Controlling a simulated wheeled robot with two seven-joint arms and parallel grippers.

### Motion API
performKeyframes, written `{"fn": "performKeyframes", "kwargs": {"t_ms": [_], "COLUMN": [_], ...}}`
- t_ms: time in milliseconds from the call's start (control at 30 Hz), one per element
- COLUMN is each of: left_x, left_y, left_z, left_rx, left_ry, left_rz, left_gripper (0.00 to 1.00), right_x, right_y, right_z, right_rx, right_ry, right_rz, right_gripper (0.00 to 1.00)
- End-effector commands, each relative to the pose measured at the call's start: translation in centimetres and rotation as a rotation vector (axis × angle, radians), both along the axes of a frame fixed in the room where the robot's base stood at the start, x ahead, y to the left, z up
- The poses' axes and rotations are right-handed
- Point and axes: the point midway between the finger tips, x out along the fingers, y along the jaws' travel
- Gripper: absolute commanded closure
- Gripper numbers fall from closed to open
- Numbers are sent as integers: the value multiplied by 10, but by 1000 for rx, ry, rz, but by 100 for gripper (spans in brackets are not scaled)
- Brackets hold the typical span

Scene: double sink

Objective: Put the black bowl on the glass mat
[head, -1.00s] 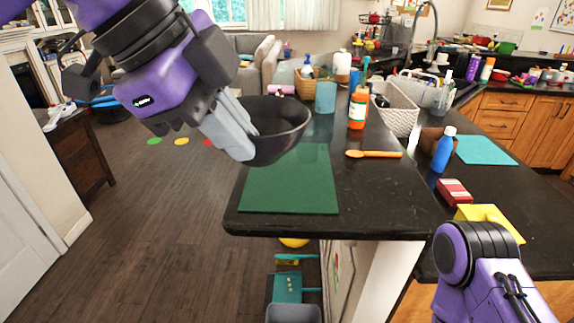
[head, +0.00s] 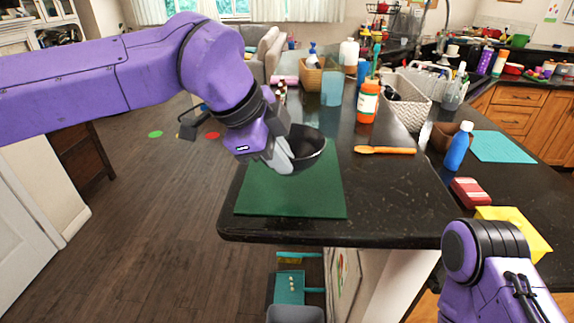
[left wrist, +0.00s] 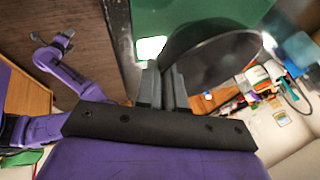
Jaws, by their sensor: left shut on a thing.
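The black bowl (head: 309,149) hangs upright or slightly tilted over the far part of a dark green mat (head: 290,196) at the counter's near left end; I take this as the glass mat. My left gripper (head: 283,158) is shut on the bowl's near left rim. In the left wrist view the fingers (left wrist: 164,88) pinch the wall of the bowl (left wrist: 215,62), with the green mat (left wrist: 225,12) behind it. A gap between bowl and mat is hard to judge. A purple arm with a small grey end (left wrist: 55,48) shows in the left wrist view; its finger state is unclear.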

Motion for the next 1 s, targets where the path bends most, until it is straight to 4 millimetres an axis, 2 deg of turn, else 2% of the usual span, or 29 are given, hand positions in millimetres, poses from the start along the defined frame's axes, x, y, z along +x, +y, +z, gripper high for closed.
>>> {"fn": "performKeyframes", "kwargs": {"t_ms": [33, 267, 400, 633, 700, 733, 1000], "left_x": [7, 28, 26, 26, 26, 26, 26], "left_y": [-2, -9, -9, -9, -9, -9, -9], "left_z": [-6, -33, -58, -63, -63, -63, -62], "left_rx": [0, 0, -2, -2, -1, -1, -1], "left_ry": [1, 1, -1, -3, -1, -1, -1], "left_rz": [-2, -3, -5, -3, -3, -3, -3], "left_gripper": [100, 100, 100, 100, 72, 66, 66], "right_x": [0, 0, 0, 0, 0, 0, 0], "right_y": [0, 0, 0, 0, 0, 0, 0], "right_z": [6, 15, 14, 14, 14, 14, 14], "right_rx": [0, 0, 0, 0, 0, 0, 0], "right_ry": [0, 0, 0, 0, 0, 0, 0], "right_rz": [0, 0, 0, 0, 0, 0, 0], "right_gripper": [57, 57, 57, 57, 57, 57, 57]}}
